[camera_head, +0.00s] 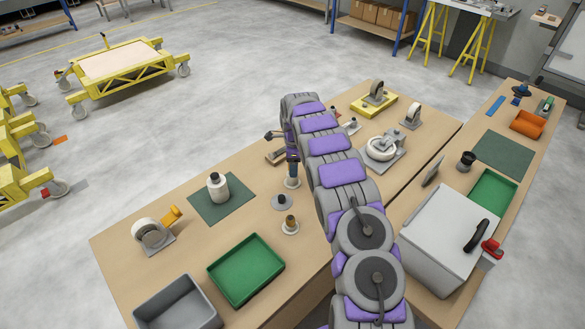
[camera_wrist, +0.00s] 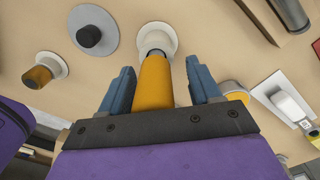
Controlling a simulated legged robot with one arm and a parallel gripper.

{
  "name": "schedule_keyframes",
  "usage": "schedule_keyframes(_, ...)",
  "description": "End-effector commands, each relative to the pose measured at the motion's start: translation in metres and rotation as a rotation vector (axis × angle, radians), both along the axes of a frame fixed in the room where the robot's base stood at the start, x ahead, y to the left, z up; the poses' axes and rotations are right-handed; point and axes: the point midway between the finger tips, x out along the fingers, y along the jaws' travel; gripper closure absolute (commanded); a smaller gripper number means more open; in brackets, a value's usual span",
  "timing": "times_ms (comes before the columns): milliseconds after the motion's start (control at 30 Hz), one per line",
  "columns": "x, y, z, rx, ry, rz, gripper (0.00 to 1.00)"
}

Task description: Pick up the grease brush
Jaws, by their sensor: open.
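An orange cylindrical handle (camera_wrist: 155,85), which seems to be the grease brush, stands in a round white holder (camera_wrist: 158,36) on the wooden table. In the head view the white holder (camera_head: 292,183) shows just below my gripper (camera_head: 293,162). In the wrist view the blue fingers of my gripper (camera_wrist: 160,70) are apart, one on each side of the handle, with a visible gap on both sides. The brush's lower end is hidden in the holder. My arm covers part of the table behind it.
Close by are a grey disc with a dark knob (camera_head: 282,201) and another small white holder with a brownish top (camera_head: 290,225). A white bottle (camera_head: 218,187) stands on a green mat. A green tray (camera_head: 246,292) and caster wheels (camera_head: 384,147) are also on the table.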

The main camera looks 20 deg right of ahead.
Motion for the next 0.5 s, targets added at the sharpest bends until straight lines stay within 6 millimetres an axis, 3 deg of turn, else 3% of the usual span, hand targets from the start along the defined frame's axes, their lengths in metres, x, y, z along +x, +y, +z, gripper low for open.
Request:
schedule_keyframes(100,0.0001,0.0038,0.0017,-0.003,0.0,0.001,0.39)
schedule_keyframes(500,0.0002,0.0045,0.0017,-0.004,0.001,0.002,0.77)
